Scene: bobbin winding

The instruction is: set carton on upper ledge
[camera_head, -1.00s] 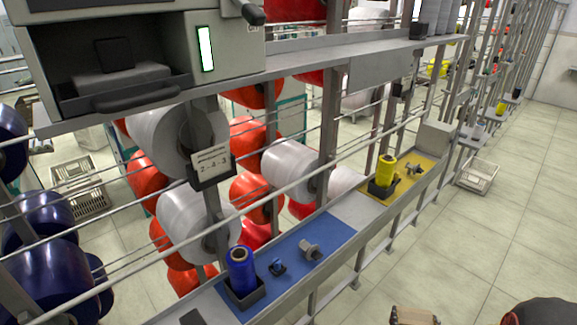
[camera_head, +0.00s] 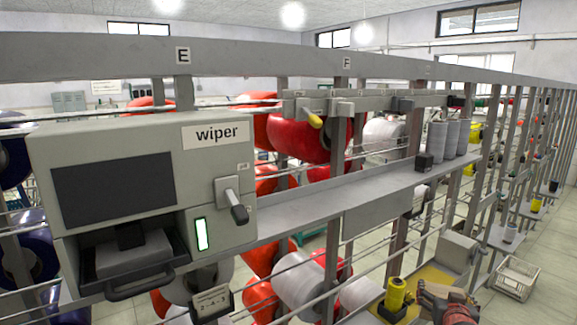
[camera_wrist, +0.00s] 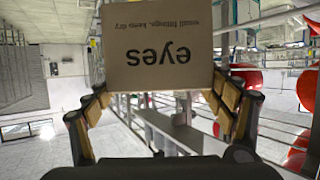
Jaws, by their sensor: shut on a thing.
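The carton (camera_wrist: 157,30) is a brown box whose label "eyes" reads upside down in the wrist view. My gripper (camera_wrist: 163,92) is shut on it, with the padded fingers at its left and right sides. The upper ledge (camera_head: 300,212) is a grey shelf running from the "wiper" machine toward the right. Its middle stretch is bare.
The grey wiper machine (camera_head: 150,190) stands at the ledge's left, its lever (camera_head: 234,205) sticking out. A rail with a yellow-tipped handle (camera_head: 315,121) runs above. A yellow spool (camera_head: 396,296) stands below.

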